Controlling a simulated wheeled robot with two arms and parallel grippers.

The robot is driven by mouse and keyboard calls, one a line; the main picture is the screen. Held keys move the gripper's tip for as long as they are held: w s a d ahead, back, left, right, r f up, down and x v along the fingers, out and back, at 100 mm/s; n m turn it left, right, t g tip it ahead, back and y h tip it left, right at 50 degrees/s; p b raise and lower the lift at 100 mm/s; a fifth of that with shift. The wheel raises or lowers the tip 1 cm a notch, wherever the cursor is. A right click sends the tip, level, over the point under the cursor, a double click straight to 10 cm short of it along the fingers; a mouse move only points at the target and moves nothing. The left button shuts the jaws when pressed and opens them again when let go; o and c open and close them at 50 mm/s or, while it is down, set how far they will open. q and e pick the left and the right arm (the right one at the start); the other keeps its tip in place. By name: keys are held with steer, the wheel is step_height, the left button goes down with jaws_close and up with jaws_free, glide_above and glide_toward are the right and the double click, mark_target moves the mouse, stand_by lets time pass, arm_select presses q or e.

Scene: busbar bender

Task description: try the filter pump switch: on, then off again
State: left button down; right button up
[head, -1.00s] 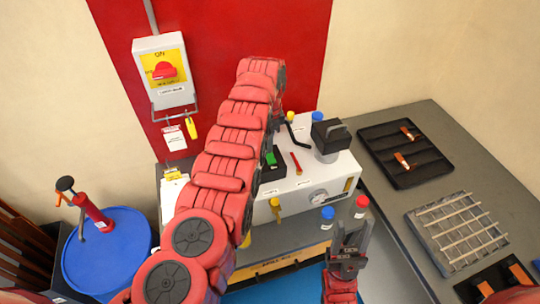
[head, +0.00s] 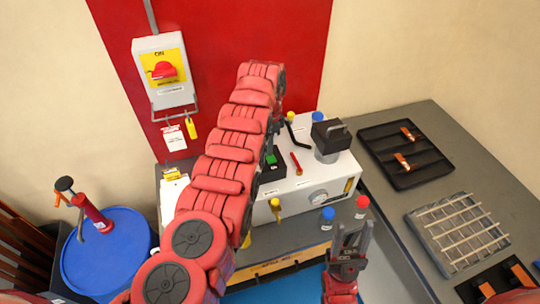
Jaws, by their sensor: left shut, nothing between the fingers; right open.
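A black switch box with a green button (head: 270,159) stands on the left part of the white machine's top, partly covered by my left arm; I take it for the filter pump switch. I cannot read its label or tell whether it is on or off. My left gripper (head: 275,128) is shut and empty, mostly hidden behind my red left arm, just above and behind the switch box. Whether it touches the switch is hidden. My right gripper (head: 350,243) is open and empty, in front of the white machine (head: 325,178).
A black bent lever (head: 298,136), a red handle (head: 296,163) and a black-topped cylinder (head: 329,140) stand on the machine. A wall isolator (head: 164,70) with a red knob hangs behind. A blue drum (head: 105,255) is at left, a black tray (head: 405,153) at right.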

arm_select(q)
step_height(320, 180, up, 2)
steer(key=shift+r, duration=0.1)
step_height(320, 180, up, 2)
steer(key=shift+r, duration=0.1)
step_height(320, 180, up, 2)
steer(key=shift+r, duration=0.25)
stand_by(0.4)
